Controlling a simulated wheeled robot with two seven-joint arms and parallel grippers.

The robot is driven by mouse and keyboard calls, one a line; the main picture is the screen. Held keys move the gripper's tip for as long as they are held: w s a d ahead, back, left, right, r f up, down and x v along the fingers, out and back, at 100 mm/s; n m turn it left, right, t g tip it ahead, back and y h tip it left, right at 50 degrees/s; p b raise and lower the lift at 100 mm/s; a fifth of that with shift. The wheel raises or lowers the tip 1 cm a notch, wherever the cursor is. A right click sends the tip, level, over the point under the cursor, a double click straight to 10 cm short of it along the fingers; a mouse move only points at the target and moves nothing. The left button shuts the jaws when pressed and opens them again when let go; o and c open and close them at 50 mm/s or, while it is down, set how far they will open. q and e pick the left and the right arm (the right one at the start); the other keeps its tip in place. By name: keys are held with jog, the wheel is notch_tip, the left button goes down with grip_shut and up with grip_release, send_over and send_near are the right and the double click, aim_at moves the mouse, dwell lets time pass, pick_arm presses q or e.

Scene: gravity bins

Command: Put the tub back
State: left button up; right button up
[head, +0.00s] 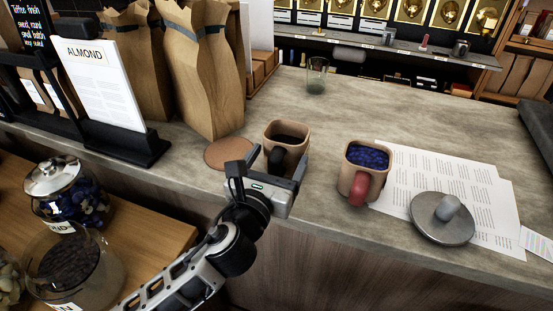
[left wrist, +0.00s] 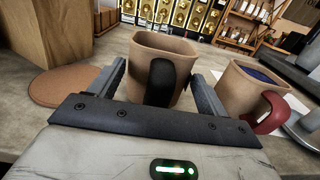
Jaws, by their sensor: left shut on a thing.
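A tan square tub with a black handle (head: 287,132) is at the counter's front, with dark contents or a dark inside. My left gripper (head: 277,168) is shut on it, one finger at each side, the black handle facing the gripper. In the left wrist view the tub (left wrist: 180,42) is upright between the fingers. I cannot tell whether its base touches the counter. A round cork mat (head: 228,153) lies bare just left of the tub; it also shows in the left wrist view (left wrist: 62,85). My right gripper is not in view.
A similar tub with a red handle and blue contents (head: 364,172) stands to the right. Beyond are paper sheets (head: 455,190) and a grey metal lid (head: 442,218). Paper bags (head: 208,75) and an ALMOND sign (head: 103,85) stand left. A glass (head: 317,76) stands behind; the counter's middle (head: 385,95) is clear.

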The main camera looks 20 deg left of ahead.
pick_arm(q)
jog(key=shift+f, duration=0.4)
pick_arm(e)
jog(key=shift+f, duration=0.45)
pick_arm(q)
jog(key=o, duration=1.4)
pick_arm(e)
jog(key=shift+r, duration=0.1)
